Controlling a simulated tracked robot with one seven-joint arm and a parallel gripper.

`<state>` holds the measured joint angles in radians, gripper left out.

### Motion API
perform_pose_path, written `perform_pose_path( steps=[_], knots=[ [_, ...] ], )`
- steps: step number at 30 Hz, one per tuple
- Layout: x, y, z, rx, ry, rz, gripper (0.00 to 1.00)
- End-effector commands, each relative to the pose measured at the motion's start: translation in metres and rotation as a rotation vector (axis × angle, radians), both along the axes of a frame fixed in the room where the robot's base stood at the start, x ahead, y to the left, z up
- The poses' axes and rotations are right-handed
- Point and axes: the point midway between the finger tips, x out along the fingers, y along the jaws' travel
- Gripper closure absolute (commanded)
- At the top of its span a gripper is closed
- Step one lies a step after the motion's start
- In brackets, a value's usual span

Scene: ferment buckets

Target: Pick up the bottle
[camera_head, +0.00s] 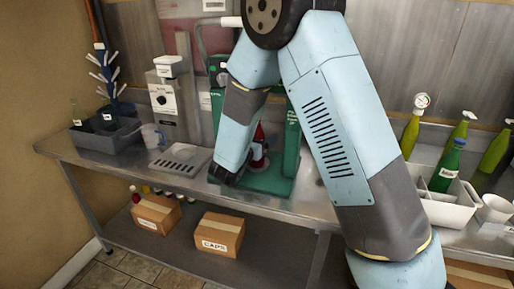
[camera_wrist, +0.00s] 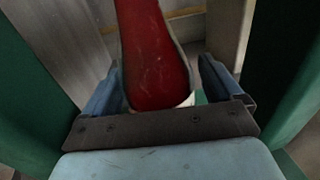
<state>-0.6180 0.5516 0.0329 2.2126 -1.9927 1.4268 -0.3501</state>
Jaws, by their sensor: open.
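A dark red bottle (camera_head: 258,153) with a pale label stands on the green bench device (camera_head: 272,180), partly hidden behind my arm in the head view. In the wrist view the red bottle (camera_wrist: 152,50) rises between the two fingers of my gripper (camera_wrist: 160,80). The fingers are apart, one on each side of the bottle, with a visible gap at the right finger. Contact at the left finger is hard to tell. My gripper is open. The bottle's top is outside the wrist view.
Green walls of the device stand close on both sides in the wrist view (camera_wrist: 285,90). Several green bottles and a white crate (camera_head: 452,210) are at the right of the metal bench (camera_head: 325,205). A grey crate (camera_head: 104,138) and a drip tray (camera_head: 180,160) are left. Cardboard boxes (camera_head: 219,234) sit below.

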Motion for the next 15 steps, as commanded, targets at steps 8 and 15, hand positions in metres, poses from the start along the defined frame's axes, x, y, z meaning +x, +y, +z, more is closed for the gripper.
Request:
perform_pose_path(
  steps=[8,15],
  knots=[
    [-0.0004,0.0007,-0.0001,0.000,0.000,0.001,0.20],
    [-0.0006,0.0009,-0.0001,0.000,0.000,0.001,0.43]
  ],
)
